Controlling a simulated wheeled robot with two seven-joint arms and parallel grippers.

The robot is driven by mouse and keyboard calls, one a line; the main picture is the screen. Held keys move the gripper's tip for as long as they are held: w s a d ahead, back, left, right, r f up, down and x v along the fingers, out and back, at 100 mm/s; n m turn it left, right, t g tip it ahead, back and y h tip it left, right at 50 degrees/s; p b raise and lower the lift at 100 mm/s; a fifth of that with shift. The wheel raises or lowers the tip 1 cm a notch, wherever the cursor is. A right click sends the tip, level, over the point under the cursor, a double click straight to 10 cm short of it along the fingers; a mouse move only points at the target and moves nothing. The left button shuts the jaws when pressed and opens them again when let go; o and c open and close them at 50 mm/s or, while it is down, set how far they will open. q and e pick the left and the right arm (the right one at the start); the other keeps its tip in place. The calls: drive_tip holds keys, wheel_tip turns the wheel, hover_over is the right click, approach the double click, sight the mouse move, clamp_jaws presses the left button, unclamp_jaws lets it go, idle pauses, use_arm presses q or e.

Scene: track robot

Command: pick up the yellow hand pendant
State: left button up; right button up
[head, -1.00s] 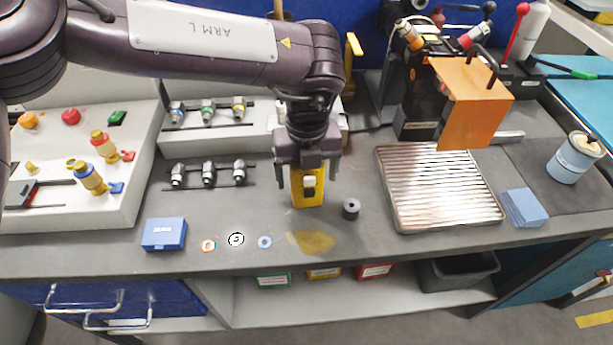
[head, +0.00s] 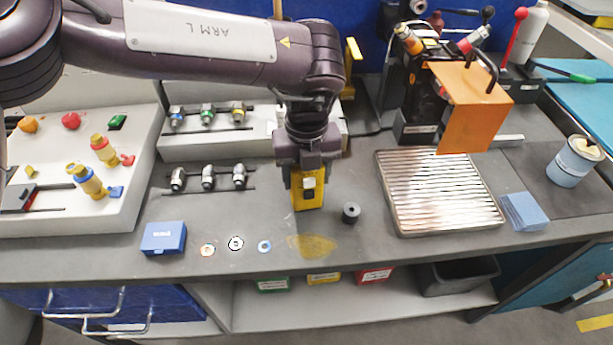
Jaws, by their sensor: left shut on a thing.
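The yellow hand pendant (head: 308,201) is below my left gripper (head: 307,178), in the middle of the grey bench. It is a yellow block with a pale grey part on its front face. My left gripper reaches down from above and is shut on the pendant, with a finger at each side. The upper part of the pendant is hidden by the gripper. I cannot tell whether its underside touches the bench. My right gripper is not in view.
A small dark cylinder (head: 351,212) stands close to the right of the pendant. A ribbed metal tray (head: 398,212) lies farther right. A blue box (head: 163,238) and several small rings lie front left. A yellow stain (head: 313,246) marks the bench in front.

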use_arm(q)
wheel_tip(320, 180, up, 20)
drive_tip(key=shift+f+p, duration=0.25)
drive_tip(key=shift+p, duration=0.2)
drive_tip(key=shift+f, duration=0.15)
